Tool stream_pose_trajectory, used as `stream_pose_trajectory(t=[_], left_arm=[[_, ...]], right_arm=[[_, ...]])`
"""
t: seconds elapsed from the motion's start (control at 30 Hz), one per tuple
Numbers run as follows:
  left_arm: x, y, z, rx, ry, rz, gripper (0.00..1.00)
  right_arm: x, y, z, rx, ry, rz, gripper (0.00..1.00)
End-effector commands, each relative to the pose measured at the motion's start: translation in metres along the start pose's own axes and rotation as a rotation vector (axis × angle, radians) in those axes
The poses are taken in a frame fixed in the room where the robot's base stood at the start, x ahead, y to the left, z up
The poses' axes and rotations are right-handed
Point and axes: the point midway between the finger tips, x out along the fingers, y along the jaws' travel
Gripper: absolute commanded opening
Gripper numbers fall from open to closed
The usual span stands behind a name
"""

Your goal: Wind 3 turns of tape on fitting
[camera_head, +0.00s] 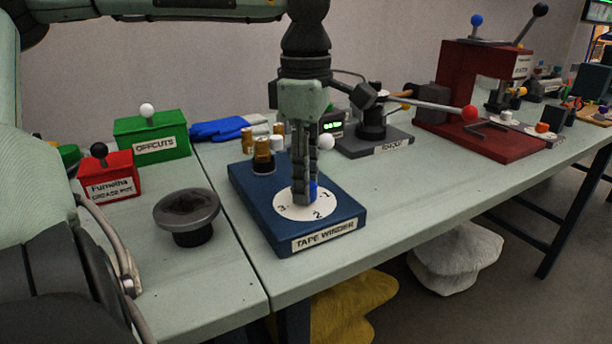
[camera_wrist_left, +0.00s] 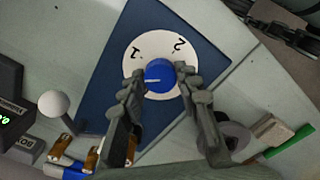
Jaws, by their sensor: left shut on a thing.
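The tape winder (camera_head: 262,203) is a blue box with a white dial (camera_head: 285,206) on top, marked 1, 2 and 3. A blue knob (camera_head: 314,190) with a white line stands at the dial's centre; it shows clearly in the left wrist view (camera_wrist_left: 159,74). My left gripper (camera_head: 306,192) points straight down over the dial, shut on the knob, with one finger on each side (camera_wrist_left: 160,82). The fingers hide part of the knob in the head view. My right gripper is out of view.
A dark round dish (camera_head: 187,212) stands left of the winder. Behind are a red grease pot (camera_head: 109,178), a green offcuts box (camera_head: 152,138) and blue gloves (camera_head: 219,129). A lever machine with a red ball (camera_head: 469,113) stands to the right. The front table edge is clear.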

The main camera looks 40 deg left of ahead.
Motion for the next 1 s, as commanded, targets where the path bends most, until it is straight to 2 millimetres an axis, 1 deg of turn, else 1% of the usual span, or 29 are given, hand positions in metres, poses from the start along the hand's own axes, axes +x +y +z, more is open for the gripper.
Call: stream_pose_trajectory(t=[0.23,0.33,0.57,0.8,0.9,1.0], left_arm=[[-0.0021,0.0013,-0.0004,0.255,0.001,0.005,0.00],[-0.0017,0.0014,-0.0004,0.291,0.001,0.006,0.00],[-0.0018,0.0015,-0.0004,0.297,0.001,0.006,0.00],[-0.0025,0.0011,-0.0006,0.547,0.002,0.006,0.00],[-0.0020,0.0011,-0.0006,0.591,0.003,0.006,0.00],[-0.0019,0.0012,-0.0006,0.591,0.003,0.007,0.00]], right_arm=[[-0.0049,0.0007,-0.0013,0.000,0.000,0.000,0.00],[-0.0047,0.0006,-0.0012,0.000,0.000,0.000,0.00],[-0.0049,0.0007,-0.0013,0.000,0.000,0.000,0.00],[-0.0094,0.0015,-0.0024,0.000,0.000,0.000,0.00],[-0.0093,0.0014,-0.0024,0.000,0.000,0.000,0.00],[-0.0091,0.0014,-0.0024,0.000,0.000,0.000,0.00]])
